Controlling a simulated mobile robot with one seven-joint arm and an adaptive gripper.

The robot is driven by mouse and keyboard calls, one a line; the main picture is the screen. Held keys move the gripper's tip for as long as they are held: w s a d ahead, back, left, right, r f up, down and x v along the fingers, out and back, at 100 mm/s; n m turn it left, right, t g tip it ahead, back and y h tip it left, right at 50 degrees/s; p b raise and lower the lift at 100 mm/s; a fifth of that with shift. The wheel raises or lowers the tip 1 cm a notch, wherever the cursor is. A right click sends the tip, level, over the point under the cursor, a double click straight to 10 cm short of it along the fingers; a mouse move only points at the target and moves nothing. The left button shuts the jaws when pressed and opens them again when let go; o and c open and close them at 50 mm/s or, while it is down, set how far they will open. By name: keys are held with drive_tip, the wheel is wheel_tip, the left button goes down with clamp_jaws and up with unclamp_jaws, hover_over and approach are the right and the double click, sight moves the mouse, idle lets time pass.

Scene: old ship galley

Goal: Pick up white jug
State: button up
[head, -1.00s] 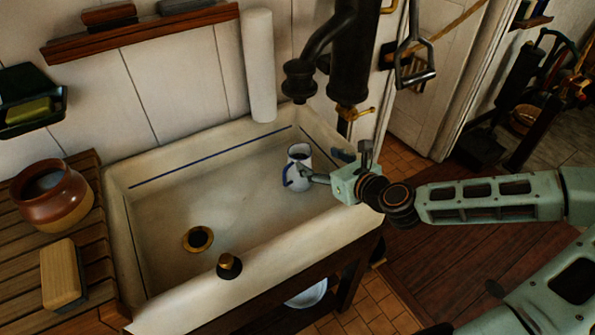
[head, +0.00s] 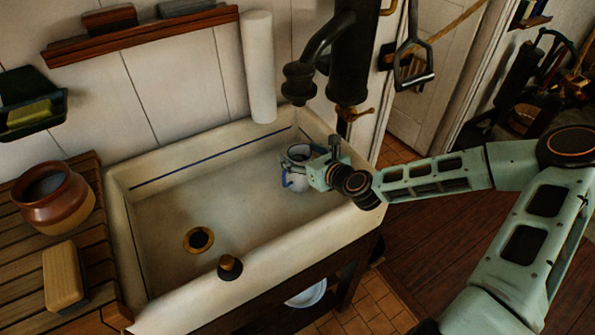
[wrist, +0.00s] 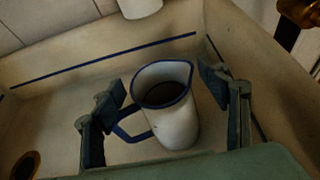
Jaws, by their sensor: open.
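The white jug (head: 296,176) with a blue rim and blue handle stands upright in the sink's right part. In the wrist view the jug (wrist: 178,125) sits between the two fingers of my gripper (wrist: 163,95). Its handle points left, towards the left finger. The fingers are spread, with a gap visible at the right of the jug; whether the left finger touches the handle I cannot tell. In the head view my gripper (head: 308,170) hides part of the jug's right side.
The pale sink (head: 165,215) has raised walls around the jug and a brass drain (head: 198,240) to the left. A black pump (head: 347,60) stands behind it. A brown pot (head: 55,200) and a brush (head: 62,275) lie on the left drainboard.

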drive_tip(key=shift+w, duration=0.1)
clamp_jaws()
idle(0.5)
